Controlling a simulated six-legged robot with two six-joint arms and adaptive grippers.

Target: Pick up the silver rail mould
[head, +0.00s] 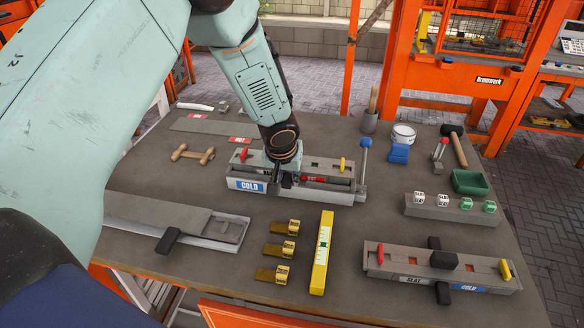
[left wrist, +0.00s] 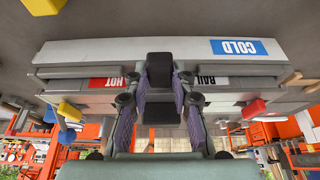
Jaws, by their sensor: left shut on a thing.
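The silver rail mould (head: 325,196) is a long grey block near the middle of the table, with a blue COLD label on its front. In the left wrist view its front (left wrist: 120,50) also carries a RAIL label and a red HOT label. My left gripper (head: 284,180) comes down onto it from above. In the left wrist view my left gripper (left wrist: 159,92) is shut on the mould's dark handle (left wrist: 159,70), with a purple pad on each side. The mould looks level; I cannot tell whether it touches the table. My right gripper is not in view.
A lever with a blue knob (head: 364,145) stands at the mould's right end. A second mould (head: 400,268) with a black handle lies front right. A yellow level (head: 322,252) and several brass pieces (head: 280,248) lie in front. A green tray (head: 468,182) is at right.

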